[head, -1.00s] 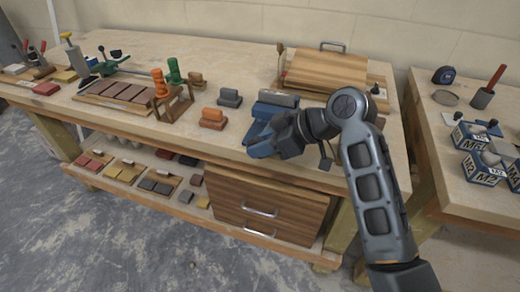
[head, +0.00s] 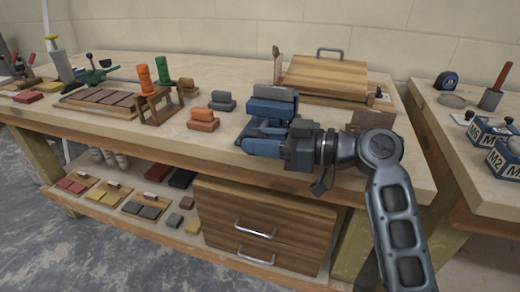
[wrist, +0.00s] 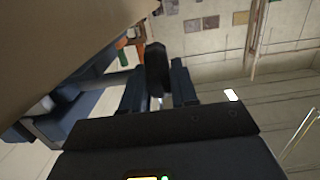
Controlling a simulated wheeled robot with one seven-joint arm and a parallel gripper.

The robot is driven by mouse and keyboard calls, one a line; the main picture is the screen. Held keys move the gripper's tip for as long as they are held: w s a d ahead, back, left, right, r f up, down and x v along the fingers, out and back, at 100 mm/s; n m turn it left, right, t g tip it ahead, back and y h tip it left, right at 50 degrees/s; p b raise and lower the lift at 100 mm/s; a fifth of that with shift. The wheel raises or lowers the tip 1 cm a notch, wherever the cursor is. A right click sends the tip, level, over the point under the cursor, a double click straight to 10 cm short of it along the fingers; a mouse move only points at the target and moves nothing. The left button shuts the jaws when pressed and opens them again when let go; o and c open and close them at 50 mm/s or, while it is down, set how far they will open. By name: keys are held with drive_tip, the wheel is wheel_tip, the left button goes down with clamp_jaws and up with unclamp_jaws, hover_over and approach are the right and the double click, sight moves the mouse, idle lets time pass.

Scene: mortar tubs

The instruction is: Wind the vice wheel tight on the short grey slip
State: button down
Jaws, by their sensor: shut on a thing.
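The blue vice (head: 262,143) sits at the front edge of the long bench. A grey slip (head: 273,93) shows at the top of the vice; its length and how firmly the jaws touch it cannot be told. My gripper (head: 290,150) is at the right front of the vice and hides the wheel in the head view. In the wrist view, my gripper (wrist: 157,92) has its two fingers on either side of a dark upright part of the vice wheel (wrist: 157,65), closed on it. Blue vice parts (wrist: 62,118) show on the left there.
A grey stepped block (head: 222,100) and an orange one (head: 203,120) stand left of the vice. A wooden board with a handle (head: 325,75) lies behind it. A drawer unit (head: 262,225) is below. A second bench (head: 460,180) stands at right.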

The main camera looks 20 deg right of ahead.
drive_tip(key=shift+s+a+f, duration=0.15)
drive_tip(key=c, duration=0.9)
unclamp_jaws()
drive_tip(key=shift+c, duration=0.2)
drive_tip(key=v, duration=0.7)
drive_tip(key=shift+s+d, duration=0.2)
drive_tip(key=shift+d, duration=0.2)
